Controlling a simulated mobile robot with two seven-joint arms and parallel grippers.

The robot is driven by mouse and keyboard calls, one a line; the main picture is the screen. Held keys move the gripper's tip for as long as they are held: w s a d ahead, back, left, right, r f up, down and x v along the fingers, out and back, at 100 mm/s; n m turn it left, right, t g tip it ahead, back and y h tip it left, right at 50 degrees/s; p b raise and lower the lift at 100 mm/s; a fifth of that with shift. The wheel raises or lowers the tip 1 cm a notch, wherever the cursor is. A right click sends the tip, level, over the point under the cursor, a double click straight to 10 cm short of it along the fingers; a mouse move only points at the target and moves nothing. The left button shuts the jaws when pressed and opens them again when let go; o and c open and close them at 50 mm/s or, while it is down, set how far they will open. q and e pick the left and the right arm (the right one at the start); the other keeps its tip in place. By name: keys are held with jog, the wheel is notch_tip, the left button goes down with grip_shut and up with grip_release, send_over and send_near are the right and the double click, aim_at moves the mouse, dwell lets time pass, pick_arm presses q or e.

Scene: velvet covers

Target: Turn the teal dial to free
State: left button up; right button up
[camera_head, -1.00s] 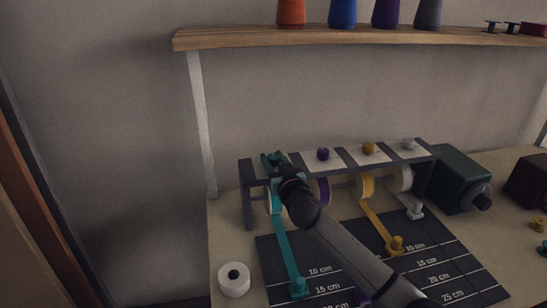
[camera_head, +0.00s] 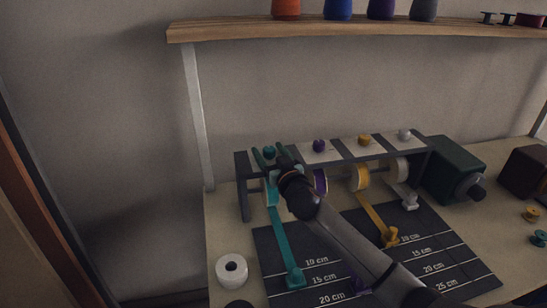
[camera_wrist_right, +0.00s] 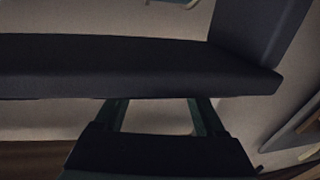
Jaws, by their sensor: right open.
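The teal dial (camera_head: 269,151) sits on top of the dark ribbon rack (camera_head: 243,187) at its left end. My right gripper (camera_head: 268,154) is open there, its green fingers spread on either side of the dial in the head view. Whether a finger touches the dial I cannot tell. The right wrist view shows the two fingers apart (camera_wrist_right: 160,108), their tips hidden behind a dark bar; the dial is not seen there. A teal ribbon (camera_head: 282,245) runs from its spool down to a teal clip on the measuring mat (camera_head: 330,260). My left gripper is not in view.
A purple dial (camera_head: 319,146), an amber dial (camera_head: 364,140) and a grey dial (camera_head: 404,134) line the rack to the right. A white roll (camera_head: 232,270) stands at the front left. A dark green machine (camera_head: 452,168) is beside the rack. A shelf (camera_head: 350,30) with cones hangs above.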

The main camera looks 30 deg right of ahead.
jog(key=s+a, duration=0.1)
jog(key=s, duration=1.1)
jog(key=shift+s+a+b, duration=0.15)
jog(key=shift+b, duration=0.15)
